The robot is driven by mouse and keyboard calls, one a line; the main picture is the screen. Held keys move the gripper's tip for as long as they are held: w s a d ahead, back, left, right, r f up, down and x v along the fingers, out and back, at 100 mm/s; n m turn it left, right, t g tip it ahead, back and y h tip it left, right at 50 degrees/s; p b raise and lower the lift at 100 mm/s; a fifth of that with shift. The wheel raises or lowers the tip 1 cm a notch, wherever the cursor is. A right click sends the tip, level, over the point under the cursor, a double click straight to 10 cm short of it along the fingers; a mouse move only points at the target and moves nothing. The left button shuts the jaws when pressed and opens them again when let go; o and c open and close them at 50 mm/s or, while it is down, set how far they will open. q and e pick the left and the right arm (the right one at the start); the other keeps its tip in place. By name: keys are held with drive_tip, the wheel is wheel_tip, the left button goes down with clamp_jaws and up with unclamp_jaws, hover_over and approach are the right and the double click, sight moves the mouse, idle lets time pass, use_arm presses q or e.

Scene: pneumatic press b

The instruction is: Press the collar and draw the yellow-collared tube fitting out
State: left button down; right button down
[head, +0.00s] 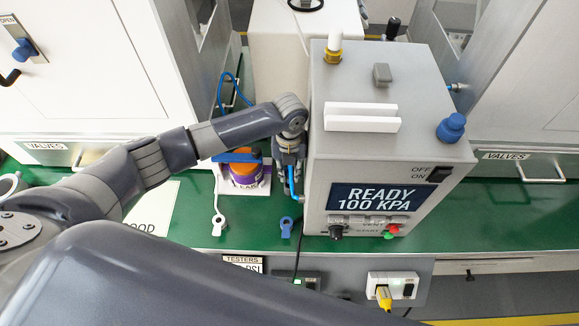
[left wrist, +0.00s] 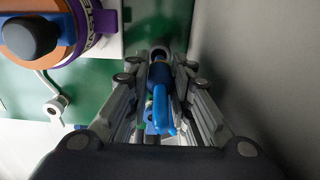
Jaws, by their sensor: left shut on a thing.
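My left gripper (head: 290,160) is at the left side of the grey press (head: 395,85), pointing down. In the left wrist view its fingers (left wrist: 160,85) stand on both sides of a dark blue fitting (left wrist: 159,74) with a bright blue tube (left wrist: 163,112), and are shut on it. A grey ring shows at the fitting's far end. The blue tube (head: 292,182) also hangs below the gripper in the head view. I make out no yellow collar at the gripper; the fingers hide much of the fitting. My right gripper is not in view.
An orange and purple container (head: 245,170) stands left of the gripper. Green bench (head: 490,220) is clear at right.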

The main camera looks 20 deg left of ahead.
sight(290, 178)
use_arm(q)
drive_tip(key=shift+f, duration=0.25)
idle(0.4)
drive_tip(key=shift+f+b, duration=1.35)
drive_tip(key=shift+f, duration=0.75)
drive_tip(key=c, duration=1.3)
unclamp_jaws()
drive_tip(key=shift+c, duration=0.2)
drive_tip(key=shift+r, duration=0.1)
